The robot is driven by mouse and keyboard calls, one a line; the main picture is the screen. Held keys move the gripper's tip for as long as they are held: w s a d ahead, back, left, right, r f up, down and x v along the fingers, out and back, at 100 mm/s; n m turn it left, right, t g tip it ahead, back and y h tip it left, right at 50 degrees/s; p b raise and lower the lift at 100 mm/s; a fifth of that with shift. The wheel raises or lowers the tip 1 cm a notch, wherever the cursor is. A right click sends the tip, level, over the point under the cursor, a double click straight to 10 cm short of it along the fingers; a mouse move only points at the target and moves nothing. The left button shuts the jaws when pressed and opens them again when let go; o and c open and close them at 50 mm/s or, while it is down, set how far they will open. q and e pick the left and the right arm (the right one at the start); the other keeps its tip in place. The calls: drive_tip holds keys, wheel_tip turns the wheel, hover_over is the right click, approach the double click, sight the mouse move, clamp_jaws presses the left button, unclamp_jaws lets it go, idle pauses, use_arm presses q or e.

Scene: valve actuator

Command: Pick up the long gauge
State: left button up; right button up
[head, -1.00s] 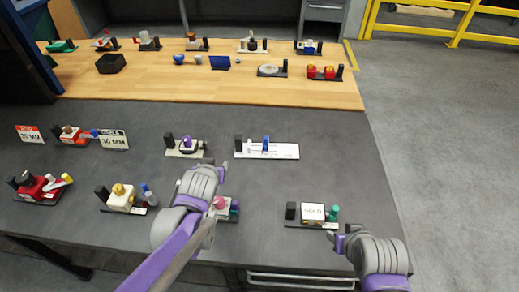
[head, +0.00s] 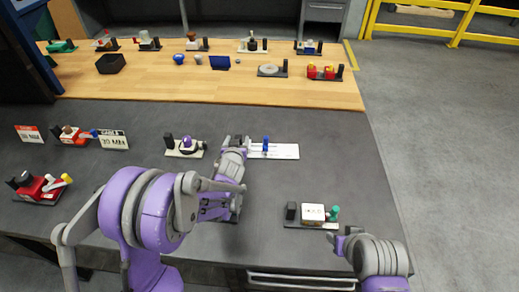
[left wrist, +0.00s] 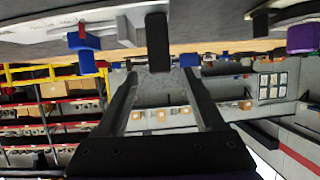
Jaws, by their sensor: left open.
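A long white plate (head: 286,152) with an upright blue piece (head: 266,145) lies on the dark tabletop; it looks like the long gauge. My left gripper (head: 236,143) is at its left end and covers most of that end in the head view. In the left wrist view, the open left gripper (left wrist: 159,73) points at a black block (left wrist: 157,38), which shows between the fingertips. The blue piece (left wrist: 84,40) shows to the left there. I cannot tell whether the fingers touch the block. My right gripper (head: 342,240) is low at the right; its jaws are unclear.
A device with a white block and green knob (head: 313,212) stands near the right gripper. A purple-topped device (head: 186,146) is left of the left gripper. A red device (head: 40,188) is far left. Several devices stand on the wooden strip (head: 200,85) behind.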

sight(239, 135)
use_arm(q)
drive_tip(key=x, duration=0.6)
drive_tip(key=shift+w+a+f, duration=0.1)
drive_tip(key=shift+w+f, duration=0.15)
drive_tip(key=shift+f, duration=0.25)
clamp_jaws()
idle(1.0)
